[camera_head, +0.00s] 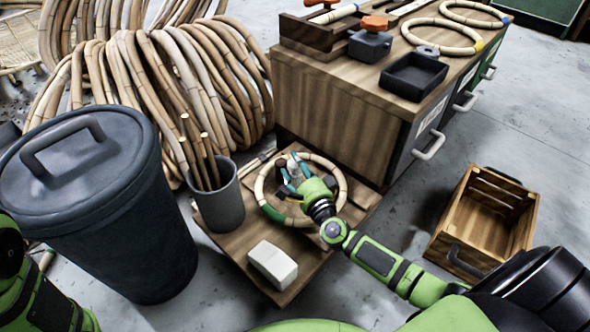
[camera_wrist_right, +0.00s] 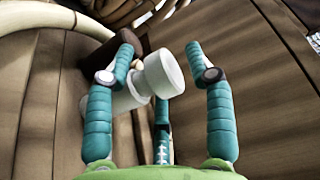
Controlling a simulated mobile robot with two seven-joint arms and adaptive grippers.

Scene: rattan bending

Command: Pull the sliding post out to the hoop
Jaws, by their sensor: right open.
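The hoop (camera_head: 337,172), a pale jointed rattan ring with a green section, lies on a low wooden board (camera_head: 228,250) in the head view. Part of a pale ring (camera_wrist_right: 75,20) shows at the upper left of the right wrist view. My right gripper (camera_head: 291,178) is inside the hoop, its teal fingers (camera_wrist_right: 160,52) spread apart. A white post (camera_wrist_right: 155,78) with a wide head stands between these fingers, with a visible gap to the right finger; contact on the left is unclear. My left gripper is out of view; only green arm parts show.
A white block (camera_head: 273,264) and a grey cup of sticks (camera_head: 220,205) are near the hoop. A dark lidded bin (camera_head: 125,220) is left, a wooden cabinet (camera_head: 330,110) behind, and an open crate (camera_head: 480,225) right. Bare floor lies between board and crate.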

